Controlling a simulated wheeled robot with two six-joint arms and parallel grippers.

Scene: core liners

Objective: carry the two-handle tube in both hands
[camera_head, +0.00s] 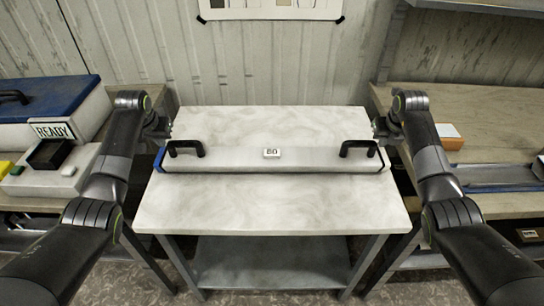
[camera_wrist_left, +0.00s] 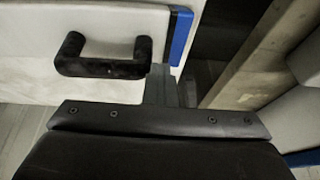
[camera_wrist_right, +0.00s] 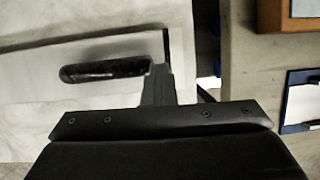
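My left gripper (camera_head: 163,133) is beside the tube's left end, outside the left handle. My right gripper (camera_head: 380,127) is beside the right end. Neither gripper visibly holds a handle; their finger gaps are unclear.
The white marbled table (camera_head: 270,205) is otherwise clear in front of and behind the tube. A side bench on the left bears a blue-lidded white box (camera_head: 50,98) and a "READY" sign (camera_head: 53,130). A wooden bench (camera_head: 480,112) on the right bears an orange-and-white box (camera_head: 449,137).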

